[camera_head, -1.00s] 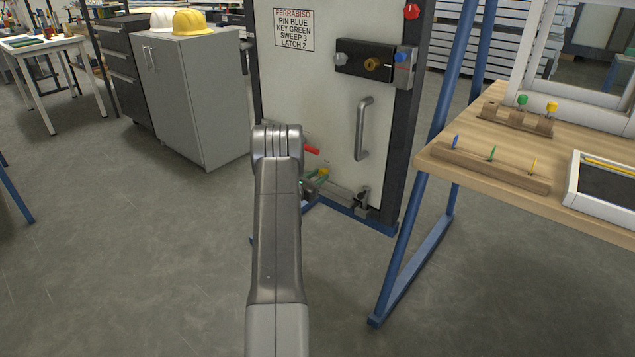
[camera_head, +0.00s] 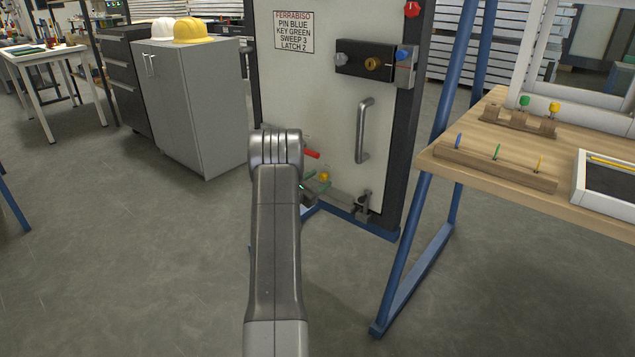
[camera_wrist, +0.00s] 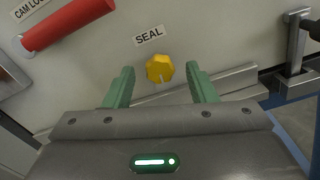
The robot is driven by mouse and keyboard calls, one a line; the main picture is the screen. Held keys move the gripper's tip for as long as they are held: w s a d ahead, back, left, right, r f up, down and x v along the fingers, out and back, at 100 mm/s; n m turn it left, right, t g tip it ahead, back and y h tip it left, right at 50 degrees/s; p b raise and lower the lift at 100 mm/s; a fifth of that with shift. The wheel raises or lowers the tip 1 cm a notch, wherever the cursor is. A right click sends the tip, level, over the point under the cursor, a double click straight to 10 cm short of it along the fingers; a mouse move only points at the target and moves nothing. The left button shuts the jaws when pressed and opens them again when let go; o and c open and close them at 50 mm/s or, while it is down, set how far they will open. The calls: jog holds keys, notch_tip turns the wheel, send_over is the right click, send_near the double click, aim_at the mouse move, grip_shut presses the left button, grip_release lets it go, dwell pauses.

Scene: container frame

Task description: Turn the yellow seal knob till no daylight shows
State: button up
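The yellow seal knob (camera_wrist: 160,69) sits on the pale door panel under a label reading SEAL (camera_wrist: 149,36). In the head view the knob (camera_head: 324,177) shows low on the door, just right of my arm. My gripper (camera_wrist: 160,78) has its two green fingers apart, one on each side of the knob, with gaps between them and it. Nothing is held. A pale sweep strip (camera_wrist: 225,82) runs along the door's bottom beside the knob. Whether daylight shows under it cannot be told.
A red cam lock handle (camera_wrist: 68,24) is at upper left in the wrist view, and a metal latch (camera_wrist: 296,55) at right. The door (camera_head: 300,85) has a grey pull handle (camera_head: 364,130). A wooden bench (camera_head: 480,150) stands right, a grey cabinet (camera_head: 200,100) left.

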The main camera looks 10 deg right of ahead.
jog(key=shift+a, duration=0.1)
jog(key=p+v, duration=0.3)
jog(key=v, duration=1)
jog(key=shift+s+a, duration=0.2)
jog(key=shift+s, duration=0.05)
jog(key=shift+w+d, duration=0.1)
jog(key=b+x, duration=0.3)
jog(key=x, duration=1)
jog(key=shift+w+d, duration=0.15)
jog(key=shift+d, duration=0.1)
jog(key=shift+r+p, duration=0.1)
jog(key=shift+p, duration=0.25)
